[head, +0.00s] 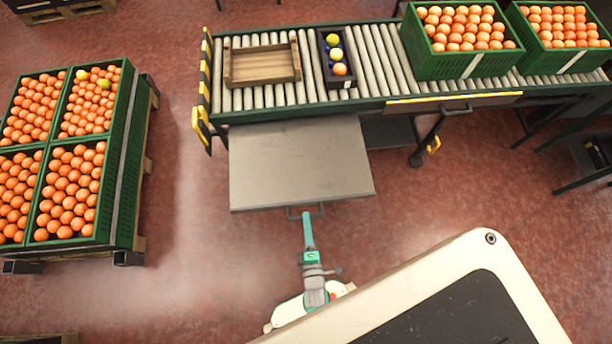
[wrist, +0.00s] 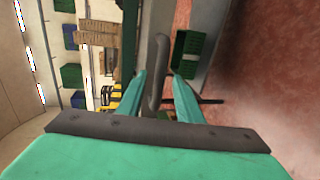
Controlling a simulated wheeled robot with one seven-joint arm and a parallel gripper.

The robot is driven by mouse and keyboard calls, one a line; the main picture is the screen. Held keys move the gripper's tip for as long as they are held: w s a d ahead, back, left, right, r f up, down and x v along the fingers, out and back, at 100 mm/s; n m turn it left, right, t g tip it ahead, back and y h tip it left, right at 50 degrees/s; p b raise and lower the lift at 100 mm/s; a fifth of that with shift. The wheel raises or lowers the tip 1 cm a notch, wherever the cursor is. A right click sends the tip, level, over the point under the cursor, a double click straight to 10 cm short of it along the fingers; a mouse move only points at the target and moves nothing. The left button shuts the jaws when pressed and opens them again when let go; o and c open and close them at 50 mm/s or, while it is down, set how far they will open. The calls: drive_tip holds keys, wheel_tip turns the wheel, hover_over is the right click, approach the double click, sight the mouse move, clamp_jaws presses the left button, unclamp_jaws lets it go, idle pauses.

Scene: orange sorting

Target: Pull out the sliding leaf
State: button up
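The sliding leaf (head: 300,165) is a flat grey panel that sticks out from under the near side of the roller conveyor, at its left part. A dark bar handle (head: 293,217) is on its near edge. My gripper (head: 307,216) is at this handle. In the wrist view the green fingers (wrist: 159,85) lie on both sides of the dark handle (wrist: 156,65) and look shut on it, with the leaf's edge close beyond. The exact contact is hard to see.
The conveyor (head: 380,55) carries a wooden tray (head: 262,82), a dark narrow box (head: 343,84) with several fruits, and green crates of oranges (head: 440,68). Stacked orange crates (head: 122,165) stand at left. A second handle (head: 456,110) is under the conveyor. Floor left of the leaf is clear.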

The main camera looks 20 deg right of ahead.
drive_tip(key=v, duration=0.7)
drive_tip(key=shift+s, duration=0.35)
drive_tip(key=shift+a+r, duration=0.1)
drive_tip(key=s+a+r+m+y, duration=0.1)
drive_tip(key=a+r+m, duration=0.2)
drive_tip(key=r, duration=0.6)
drive_tip(key=s+a+r+m+y, duration=0.1)
drive_tip(key=a+r+m+y, duration=0.1)
drive_tip(key=r+m, duration=0.4)
drive_tip(key=s+a+r+m+y, duration=0.1)
drive_tip(key=a+r+m, duration=0.2)
drive_tip(key=r, duration=0.9)
drive_tip(key=shift+a+r+m+t+y, duration=0.3)
drive_tip(key=shift+a+r+m+y, duration=0.1)
drive_tip(key=shift+m, duration=0.8)
drive_tip(key=shift+w, duration=0.15)
